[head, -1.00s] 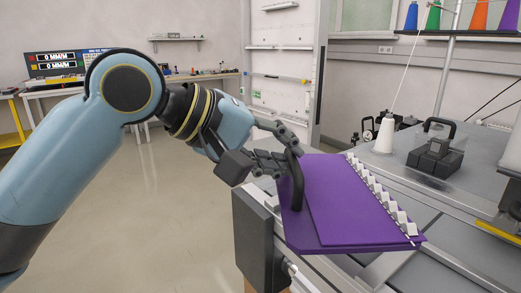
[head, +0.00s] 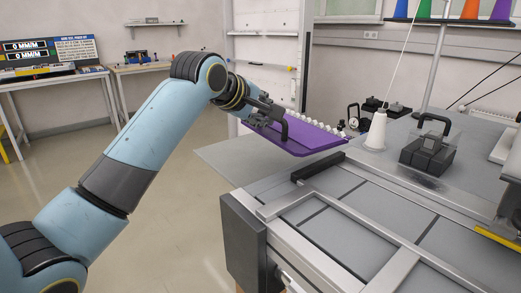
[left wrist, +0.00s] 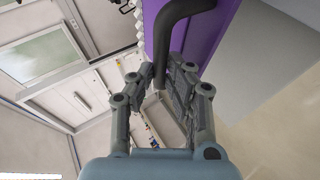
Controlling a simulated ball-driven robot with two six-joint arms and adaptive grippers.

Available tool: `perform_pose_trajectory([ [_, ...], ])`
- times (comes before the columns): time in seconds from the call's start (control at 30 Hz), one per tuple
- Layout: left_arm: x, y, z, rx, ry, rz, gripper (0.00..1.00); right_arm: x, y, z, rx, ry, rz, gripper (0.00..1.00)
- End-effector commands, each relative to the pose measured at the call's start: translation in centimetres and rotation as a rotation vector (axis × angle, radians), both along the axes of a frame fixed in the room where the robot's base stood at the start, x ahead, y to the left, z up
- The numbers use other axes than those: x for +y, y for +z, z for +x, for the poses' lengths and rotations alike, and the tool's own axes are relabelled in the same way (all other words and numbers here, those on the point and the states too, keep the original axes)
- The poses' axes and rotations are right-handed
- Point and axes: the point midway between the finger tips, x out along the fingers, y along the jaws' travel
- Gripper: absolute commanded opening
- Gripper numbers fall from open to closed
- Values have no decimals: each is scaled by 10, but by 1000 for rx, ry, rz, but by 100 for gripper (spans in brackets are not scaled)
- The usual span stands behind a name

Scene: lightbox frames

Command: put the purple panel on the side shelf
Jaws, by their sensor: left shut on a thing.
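The purple panel (head: 305,140) is in the air beyond the machine's far left corner in the head view, with its row of white pieces (head: 318,123) along the far edge. My left gripper (head: 268,113) is shut on the panel's black handle (head: 284,130). In the left wrist view the handle (left wrist: 172,42) comes down to the fingers (left wrist: 163,78), and part of the panel (left wrist: 208,32) shows behind it. A flat grey surface that looks like the side shelf (head: 222,163) lies below and left of the panel. My right gripper is out of view.
The machine top (head: 345,215) holds a white thread cone (head: 376,132) and a dark block with a handle (head: 428,145). A black bar (head: 318,165) lies near its far edge. Benches (head: 150,95) stand at the back left, with open floor before them.

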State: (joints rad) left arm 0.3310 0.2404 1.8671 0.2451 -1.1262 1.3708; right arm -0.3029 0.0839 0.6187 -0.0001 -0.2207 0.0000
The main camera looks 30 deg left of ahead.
Motion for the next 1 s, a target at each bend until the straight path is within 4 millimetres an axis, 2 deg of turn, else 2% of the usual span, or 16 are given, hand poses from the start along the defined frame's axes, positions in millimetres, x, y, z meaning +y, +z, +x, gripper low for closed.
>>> perform_pose_trajectory([
  [0.03,2,4,15,0,27,-3,0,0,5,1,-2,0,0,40],
  [0.1,6,3,29,7,56,1,0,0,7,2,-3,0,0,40],
  [0.27,13,-2,43,15,89,10,0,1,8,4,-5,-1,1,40],
  [0.37,29,-12,42,19,94,15,0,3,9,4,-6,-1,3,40],
  [0.7,107,-59,29,18,93,14,0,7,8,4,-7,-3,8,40],
  [0.83,121,-69,27,18,92,11,0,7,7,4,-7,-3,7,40],
  [1.0,125,-78,26,17,90,9,0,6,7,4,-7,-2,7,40],
])
